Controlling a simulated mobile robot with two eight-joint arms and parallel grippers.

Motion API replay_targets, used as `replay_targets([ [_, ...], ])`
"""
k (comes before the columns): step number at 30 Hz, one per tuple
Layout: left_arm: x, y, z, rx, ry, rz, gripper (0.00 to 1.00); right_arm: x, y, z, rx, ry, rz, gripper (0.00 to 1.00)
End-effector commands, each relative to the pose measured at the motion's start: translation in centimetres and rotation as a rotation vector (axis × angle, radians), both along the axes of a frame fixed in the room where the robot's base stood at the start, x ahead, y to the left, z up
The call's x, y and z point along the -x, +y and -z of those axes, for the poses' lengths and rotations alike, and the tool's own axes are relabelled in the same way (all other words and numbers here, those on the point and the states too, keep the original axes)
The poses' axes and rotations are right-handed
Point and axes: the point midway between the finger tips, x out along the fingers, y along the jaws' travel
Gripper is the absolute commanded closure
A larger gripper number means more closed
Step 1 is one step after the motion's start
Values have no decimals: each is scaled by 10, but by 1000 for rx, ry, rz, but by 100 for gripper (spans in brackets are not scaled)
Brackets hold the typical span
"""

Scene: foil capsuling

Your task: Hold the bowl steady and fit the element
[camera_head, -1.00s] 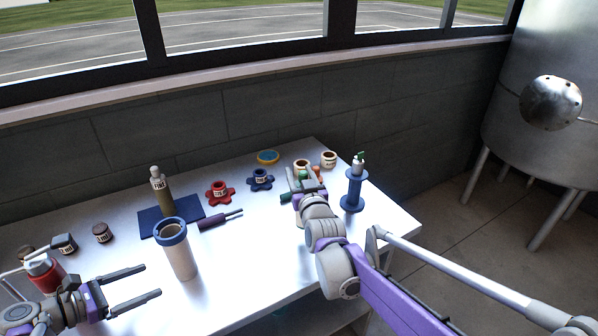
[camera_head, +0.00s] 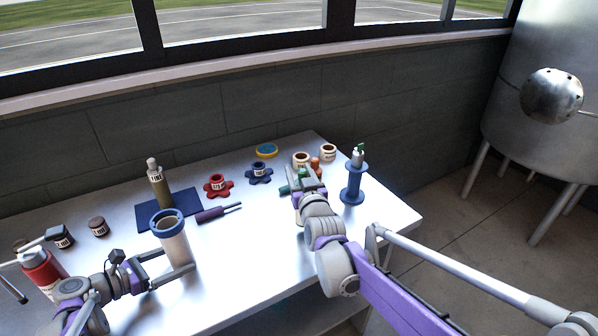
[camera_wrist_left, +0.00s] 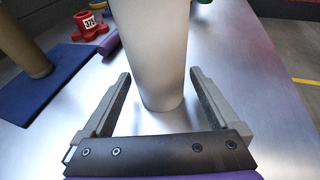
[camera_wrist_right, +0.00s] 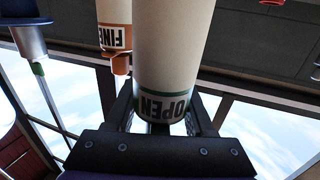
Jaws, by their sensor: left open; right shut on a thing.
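The bowl (camera_head: 176,252), a pale cylinder with a blue rim, stands upright on the table. My left gripper (camera_head: 174,264) is open, with a finger on each side of the bowl's lower part; the left wrist view shows the bowl (camera_wrist_left: 152,50) between the fingers, with gaps. My right gripper (camera_wrist_right: 158,112) is shut on a cream cylindrical element (camera_wrist_right: 168,60) labelled OPEN with a green band. A second cream element (camera_wrist_right: 114,20) labelled FINE, with an orange end, is beside it. I cannot tell whether the held element touches the table.
An olive cylinder (camera_head: 160,188) stands on a blue mat (camera_head: 185,202). A purple-handled tool (camera_head: 213,214), red knob (camera_head: 218,187) and blue knob (camera_head: 259,174) lie behind the bowl. A blue stand (camera_head: 353,188) is at right, a red bottle (camera_head: 42,272) at left. The table's front middle is clear.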

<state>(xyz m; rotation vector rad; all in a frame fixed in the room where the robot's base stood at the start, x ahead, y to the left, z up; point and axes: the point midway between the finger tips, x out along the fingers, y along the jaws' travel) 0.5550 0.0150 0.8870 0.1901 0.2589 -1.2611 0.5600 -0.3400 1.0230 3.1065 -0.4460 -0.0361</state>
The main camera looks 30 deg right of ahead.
Motion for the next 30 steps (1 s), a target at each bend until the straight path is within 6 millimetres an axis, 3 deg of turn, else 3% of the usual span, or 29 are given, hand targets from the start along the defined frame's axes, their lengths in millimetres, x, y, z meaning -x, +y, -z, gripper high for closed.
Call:
replay_targets([
  [11,-2,-5,1,0,0,-1,5,0,0,1,0,0,0,100],
  [14,-2,-5,1,0,0,-1,19,0,0,1,0,0,0,100],
  [27,-1,-4,1,0,0,-1,99,0,0,1,0,0,0,100],
  [30,-1,-4,1,0,0,-1,100,0,0,1,0,0,0,100],
])
